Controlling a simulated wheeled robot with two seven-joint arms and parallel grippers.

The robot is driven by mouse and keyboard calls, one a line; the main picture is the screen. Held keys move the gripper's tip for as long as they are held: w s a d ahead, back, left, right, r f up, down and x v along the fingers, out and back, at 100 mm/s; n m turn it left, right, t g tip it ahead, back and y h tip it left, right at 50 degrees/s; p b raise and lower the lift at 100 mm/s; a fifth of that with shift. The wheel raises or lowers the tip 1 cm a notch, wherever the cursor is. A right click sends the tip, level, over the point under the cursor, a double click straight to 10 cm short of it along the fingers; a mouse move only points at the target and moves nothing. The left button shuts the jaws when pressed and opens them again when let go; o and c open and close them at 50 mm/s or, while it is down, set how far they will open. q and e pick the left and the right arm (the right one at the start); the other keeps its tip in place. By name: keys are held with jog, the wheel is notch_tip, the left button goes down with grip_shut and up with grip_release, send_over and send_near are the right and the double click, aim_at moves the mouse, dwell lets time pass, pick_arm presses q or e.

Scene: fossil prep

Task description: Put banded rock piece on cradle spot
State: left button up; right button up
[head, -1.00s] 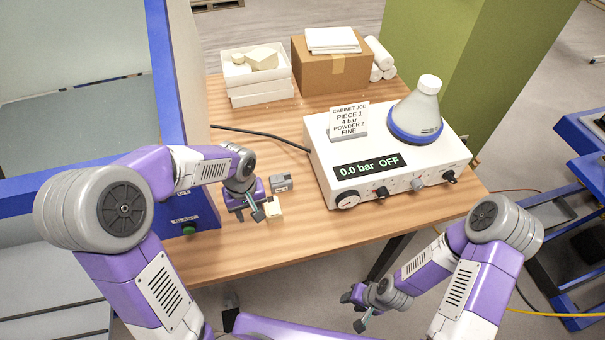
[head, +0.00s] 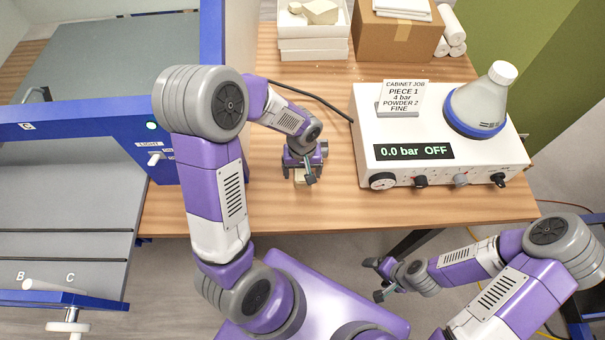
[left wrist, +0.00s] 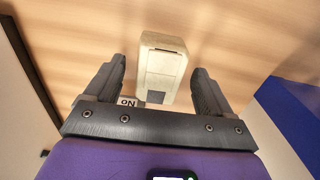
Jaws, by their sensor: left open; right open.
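In the head view my left gripper (head: 304,177) is low over the table and mostly hides the block (head: 301,183). My right gripper (head: 376,279) is open and empty, off the table's front edge. I cannot make out a cradle spot for sure.
A white control box (head: 445,131) reading "0.0 bar OFF" stands right of my left gripper, with a flask (head: 483,105) on it. A blue-framed cabinet (head: 95,125) is on the left. A shelf marked B and C (head: 48,297) is at lower left. A black hose (head: 315,98) crosses the table behind.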

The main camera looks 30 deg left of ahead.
pick_arm(q)
jog(key=shift+c, duration=0.2)
jog(key=shift+w+r, duration=0.1)
jog(key=c, duration=1.3)
